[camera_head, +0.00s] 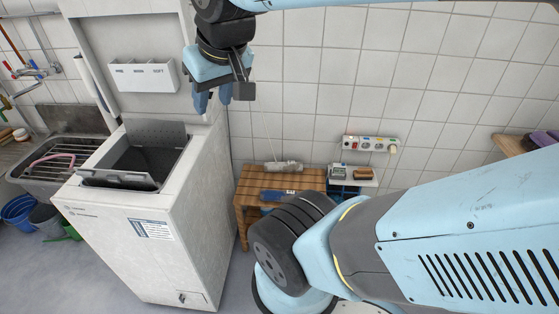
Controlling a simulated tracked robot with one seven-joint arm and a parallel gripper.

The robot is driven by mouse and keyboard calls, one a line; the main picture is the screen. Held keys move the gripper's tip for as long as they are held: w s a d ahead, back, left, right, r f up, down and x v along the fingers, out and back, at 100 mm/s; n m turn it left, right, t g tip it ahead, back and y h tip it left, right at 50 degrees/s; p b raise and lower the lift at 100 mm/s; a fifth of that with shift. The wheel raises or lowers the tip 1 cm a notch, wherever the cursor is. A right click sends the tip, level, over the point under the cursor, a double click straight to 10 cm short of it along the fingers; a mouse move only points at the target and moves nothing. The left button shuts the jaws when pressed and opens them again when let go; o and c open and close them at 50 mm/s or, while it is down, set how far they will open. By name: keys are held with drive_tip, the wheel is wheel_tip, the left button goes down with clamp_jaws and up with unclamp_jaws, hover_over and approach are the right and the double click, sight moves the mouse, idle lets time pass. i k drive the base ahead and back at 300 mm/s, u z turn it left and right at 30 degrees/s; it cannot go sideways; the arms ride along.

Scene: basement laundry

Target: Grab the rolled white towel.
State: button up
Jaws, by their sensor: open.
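A small whitish roll (284,165), which may be the rolled white towel, lies at the back of a wooden slatted table (258,178). It is too small to make out its material for sure. My gripper (213,101) hangs at the upper middle, pointing down, with its blue fingers apart and nothing seen between them. In the picture it is above and left of the roll, in front of the washing machine's right side and the tiled wall.
A white top-loading washing machine (140,240) with its lid open stands left of the table. A blue item (272,195) lies on the table. A power strip (370,144) is on the wall above a small shelf. A sink (62,160) and buckets (18,211) are far left.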

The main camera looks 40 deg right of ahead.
sight(290, 166)
drive_tip(key=u, duration=0.75)
drive_tip(key=i, duration=0.15)
drive_tip(key=z, duration=2.95)
drive_tip(key=k, duration=0.5)
drive_tip(key=u, duration=0.8)
drive_tip(key=i, duration=0.75)
drive_tip(key=k, duration=0.5)
drive_tip(key=u, duration=0.1)
